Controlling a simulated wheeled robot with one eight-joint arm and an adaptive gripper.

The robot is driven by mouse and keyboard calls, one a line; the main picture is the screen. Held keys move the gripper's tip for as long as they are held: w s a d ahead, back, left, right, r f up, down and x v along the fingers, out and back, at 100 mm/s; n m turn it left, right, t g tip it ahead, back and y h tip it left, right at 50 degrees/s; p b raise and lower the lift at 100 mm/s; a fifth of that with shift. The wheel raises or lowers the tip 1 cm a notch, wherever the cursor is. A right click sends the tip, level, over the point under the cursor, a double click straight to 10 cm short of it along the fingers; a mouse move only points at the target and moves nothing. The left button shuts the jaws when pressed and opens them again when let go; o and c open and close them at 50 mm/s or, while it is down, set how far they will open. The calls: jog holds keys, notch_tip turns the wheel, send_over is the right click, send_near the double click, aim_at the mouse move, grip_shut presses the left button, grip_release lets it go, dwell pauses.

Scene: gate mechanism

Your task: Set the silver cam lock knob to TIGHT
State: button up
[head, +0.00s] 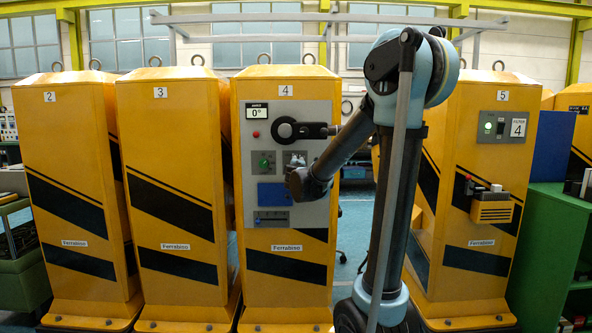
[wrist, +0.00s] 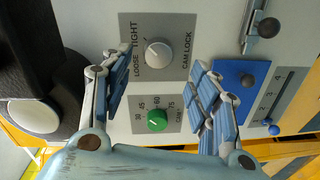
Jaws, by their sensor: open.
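The silver cam lock knob (wrist: 158,54) sits on a grey plate with LOOSE and TIGHT printed on its left side and CAM LOCK on its right in the wrist view. Which word the knob points at is too small to tell. In the head view the cam lock plate (head: 295,157) is on the panel of yellow cabinet 4, partly hidden by my gripper (head: 298,182).
A green dial (wrist: 157,119) with numbers lies beside the cam lock plate. A blue plate (wrist: 241,85) with a small knob and a numbered slider (wrist: 274,129) are to the right. A black round-ended handle (head: 287,129) sticks out above the cam lock in the head view.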

jog(key=shift+s+r, duration=0.15)
jog(key=shift+s, duration=2.4)
jog(key=s+d+f+m+g+h, duration=0.2)
jog(key=s+d+f+m+g, duration=0.3)
jog(key=s+d, duration=0.4)
jog(key=s+d+f+m+g+h, duration=0.25)
jog(key=s+d+f+m, duration=0.25)
jog(key=s+d+f, duration=0.3)
jog(key=s+a+f+m+g+y, duration=0.1)
jog(key=s+f, duration=0.3)
jog(key=s, duration=0.4)
jog(key=s+a+f+m+g+y, duration=0.1)
jog(key=s+f+m+g+y, duration=0.1)
jog(key=s+f+g, duration=0.2)
jog(key=s+a+f+m+g+y, duration=0.1)
jog(key=s+f, duration=0.4)
jog(key=s, duration=0.6)
jog(key=shift+s+a+f+m+g+y, duration=0.15)
jog(key=shift+s+m+g+y, duration=0.15)
jog(key=shift+m+g+y, duration=0.35)
